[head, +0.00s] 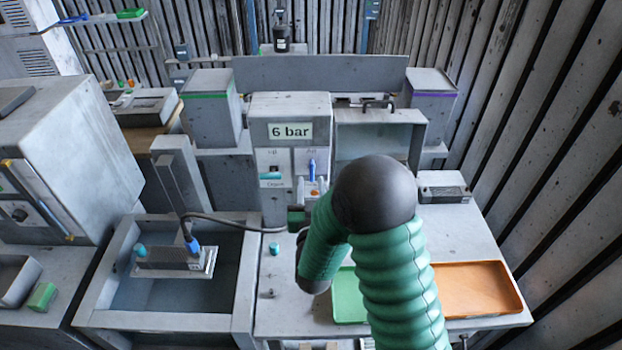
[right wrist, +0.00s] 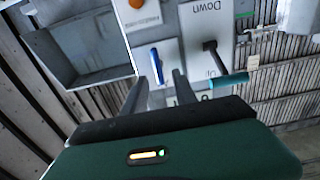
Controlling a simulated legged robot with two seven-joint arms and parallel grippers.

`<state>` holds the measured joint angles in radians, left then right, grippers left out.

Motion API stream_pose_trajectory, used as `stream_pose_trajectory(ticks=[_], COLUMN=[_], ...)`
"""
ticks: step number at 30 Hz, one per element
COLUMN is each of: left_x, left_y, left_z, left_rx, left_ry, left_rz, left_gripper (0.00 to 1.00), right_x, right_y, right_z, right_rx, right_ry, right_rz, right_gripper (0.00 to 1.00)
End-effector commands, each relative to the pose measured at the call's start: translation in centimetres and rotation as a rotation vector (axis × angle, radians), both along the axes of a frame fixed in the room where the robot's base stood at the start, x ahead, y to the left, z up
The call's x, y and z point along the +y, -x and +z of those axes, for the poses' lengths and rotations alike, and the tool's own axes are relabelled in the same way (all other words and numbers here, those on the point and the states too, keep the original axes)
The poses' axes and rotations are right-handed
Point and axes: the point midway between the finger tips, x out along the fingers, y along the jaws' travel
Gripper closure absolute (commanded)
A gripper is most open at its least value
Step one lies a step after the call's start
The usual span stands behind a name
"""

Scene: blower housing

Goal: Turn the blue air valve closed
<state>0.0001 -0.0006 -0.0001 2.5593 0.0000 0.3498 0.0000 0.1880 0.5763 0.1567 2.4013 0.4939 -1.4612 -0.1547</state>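The blue air valve handle (head: 312,168) stands upright on the right part of the front panel, below the "6 bar" sign. In the right wrist view, the blue handle (right wrist: 156,64) shows as a slim bar, close to vertical. My right gripper (right wrist: 161,77) is open, with its two grey fingers on either side of the handle's near end. I see a gap between handle and fingers; I cannot tell how deep the handle sits between them. My left gripper is not in view.
A teal-tipped lever (right wrist: 228,80) sits beside the valve on the same panel, marked "Down" and "Up". An orange knob (right wrist: 137,4) is on the other side. A sink (head: 125,285) holds a cabled block. Green (head: 347,295) and orange (head: 478,288) trays lie at the right.

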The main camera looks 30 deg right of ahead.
Motion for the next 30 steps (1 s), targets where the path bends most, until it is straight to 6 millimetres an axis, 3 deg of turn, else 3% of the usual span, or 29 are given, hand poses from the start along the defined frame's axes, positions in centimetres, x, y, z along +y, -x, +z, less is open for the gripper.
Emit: stream_pose_trajectory(ticks=[6,15,23,30], left_x=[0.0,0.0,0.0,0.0], left_y=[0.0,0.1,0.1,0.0], left_z=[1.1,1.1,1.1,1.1], left_rx=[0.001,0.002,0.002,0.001], left_ry=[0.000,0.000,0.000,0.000], left_rz=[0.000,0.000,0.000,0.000], left_gripper=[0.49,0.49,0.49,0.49], right_x=[-1.9,-2.1,-2.1,-2.0], right_y=[-2.8,-3.2,-3.3,-3.3], right_z=[0.2,0.0,0.0,0.0], right_rx=[0.000,0.000,0.000,-0.001], right_ry=[0.001,0.001,0.001,0.001], right_rz=[-0.003,-0.001,-0.001,0.000], right_gripper=[0.66,0.66,0.98,1.00])
